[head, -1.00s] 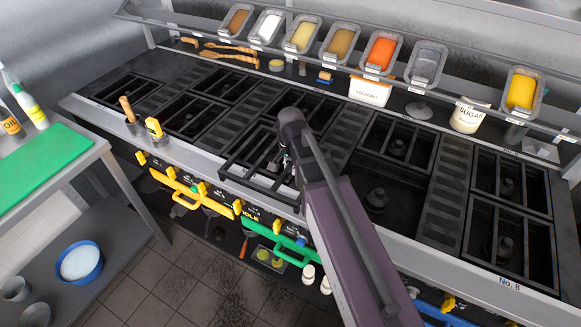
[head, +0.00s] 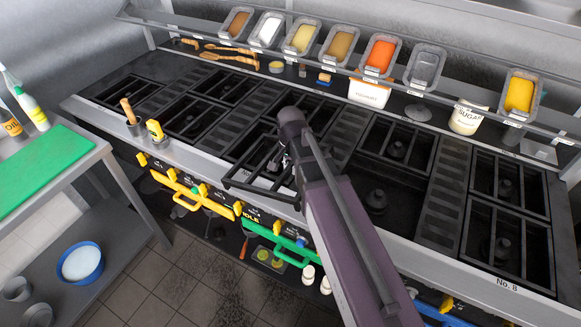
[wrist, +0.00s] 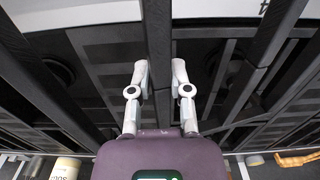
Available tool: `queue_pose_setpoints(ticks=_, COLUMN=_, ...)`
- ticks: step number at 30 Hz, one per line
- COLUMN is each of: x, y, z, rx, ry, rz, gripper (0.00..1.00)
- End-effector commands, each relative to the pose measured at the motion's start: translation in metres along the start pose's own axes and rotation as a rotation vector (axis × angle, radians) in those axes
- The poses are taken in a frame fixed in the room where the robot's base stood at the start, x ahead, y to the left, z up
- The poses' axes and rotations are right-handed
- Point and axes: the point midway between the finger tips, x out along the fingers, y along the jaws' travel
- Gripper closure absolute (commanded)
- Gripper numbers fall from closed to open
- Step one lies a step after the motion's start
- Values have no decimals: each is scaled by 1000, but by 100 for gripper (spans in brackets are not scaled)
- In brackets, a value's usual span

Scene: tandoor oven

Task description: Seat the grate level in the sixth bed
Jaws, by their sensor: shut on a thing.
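My gripper (head: 284,160) is shut on a bar of the black grate (head: 262,180). The grate hangs over the front part of the cooking range, left of my arm, and looks tilted, with its front side over the steel front rail. In the wrist view my gripper's two fingers (wrist: 159,75) close around a dark grate bar (wrist: 158,35). An open bed with a bare burner (head: 376,200) lies right of my arm, without a grate over it. Its number is not readable, so I cannot tell for sure that it is the sixth. My arm hides part of the range.
Beds with grates in place (head: 505,235) stand at the right, above a "No. 8" label. Slotted strips (head: 442,195) separate the beds. A shelf of ingredient tubs (head: 383,53) runs above the back.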

Motion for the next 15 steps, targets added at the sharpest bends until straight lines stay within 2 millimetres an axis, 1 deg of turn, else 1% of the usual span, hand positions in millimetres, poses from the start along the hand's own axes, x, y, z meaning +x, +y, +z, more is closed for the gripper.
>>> queue_pose_setpoints(ticks=1, x=-5, y=0, z=0, rx=0, ry=0, rz=-1, gripper=100)
queue_pose_setpoints(ticks=15, x=-24, y=0, z=0, rx=0, ry=0, rz=-1, gripper=100)
